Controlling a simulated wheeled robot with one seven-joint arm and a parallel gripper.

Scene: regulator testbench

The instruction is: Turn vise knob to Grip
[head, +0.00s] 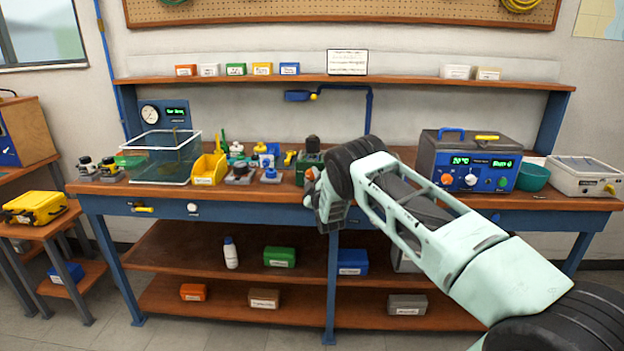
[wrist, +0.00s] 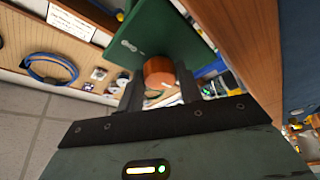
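The vise is a dark green block (head: 309,160) on the bench, just left of my arm in the head view. In the wrist view its green body (wrist: 150,36) fills the upper middle. A round copper-orange knob (wrist: 159,72) sticks out from it toward my gripper. My gripper (wrist: 161,80) has its two dark fingers spread, one on each side of the knob. Whether either finger touches the knob I cannot make out. In the head view my gripper (head: 318,188) is at the bench's front edge, and my arm hides part of it.
Left of the vise stand small bottles, a yellow bin (head: 209,169) and a clear tank (head: 163,158). A heater box (head: 473,160) and a teal bowl (head: 532,177) stand to the right. The bench's front edge (head: 250,190) runs close to my gripper.

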